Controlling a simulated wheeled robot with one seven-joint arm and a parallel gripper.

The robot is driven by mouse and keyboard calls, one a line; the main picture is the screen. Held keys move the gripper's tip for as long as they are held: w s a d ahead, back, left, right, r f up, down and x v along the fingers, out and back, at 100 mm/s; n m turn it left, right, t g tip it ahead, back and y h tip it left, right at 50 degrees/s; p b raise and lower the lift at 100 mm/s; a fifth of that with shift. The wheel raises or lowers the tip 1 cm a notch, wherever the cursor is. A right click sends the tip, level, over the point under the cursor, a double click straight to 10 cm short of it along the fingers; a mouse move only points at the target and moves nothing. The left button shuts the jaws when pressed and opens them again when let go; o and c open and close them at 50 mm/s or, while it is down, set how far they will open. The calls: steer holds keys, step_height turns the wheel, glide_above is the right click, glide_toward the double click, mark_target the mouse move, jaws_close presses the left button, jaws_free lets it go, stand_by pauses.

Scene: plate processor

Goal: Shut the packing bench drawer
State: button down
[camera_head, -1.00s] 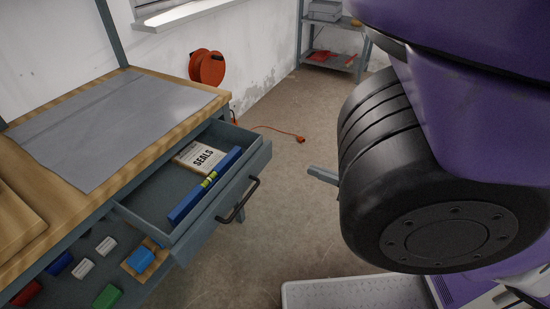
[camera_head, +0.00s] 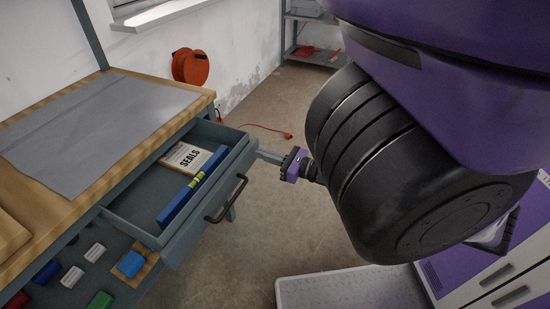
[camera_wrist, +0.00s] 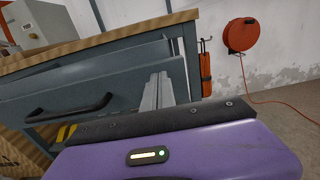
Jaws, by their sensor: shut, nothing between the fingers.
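The packing bench drawer (camera_head: 181,245) stands pulled out, with a dark bar handle (camera_head: 228,199) on its grey front. A box marked SEALS (camera_head: 190,157) and a blue level (camera_head: 190,188) lie inside. My gripper (camera_head: 263,155) is shut and empty, its grey fingers at the far right end of the drawer front. In the wrist view the fingers (camera_wrist: 157,91) reach to the drawer front (camera_wrist: 125,72), right of the handle (camera_wrist: 70,112). I cannot tell whether they touch it.
The wooden bench top (camera_head: 150,134) carries a grey mat (camera_head: 95,130). Below the drawer, a shelf holds several coloured blocks. An orange cable reel (camera_head: 190,66) hangs on the wall, its cord on the floor. A pale tray (camera_head: 350,290) stands at the lower right. The floor before the drawer is clear.

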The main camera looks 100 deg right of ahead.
steer(key=shift+w+d, duration=0.15)
steer(key=shift+w, duration=0.1)
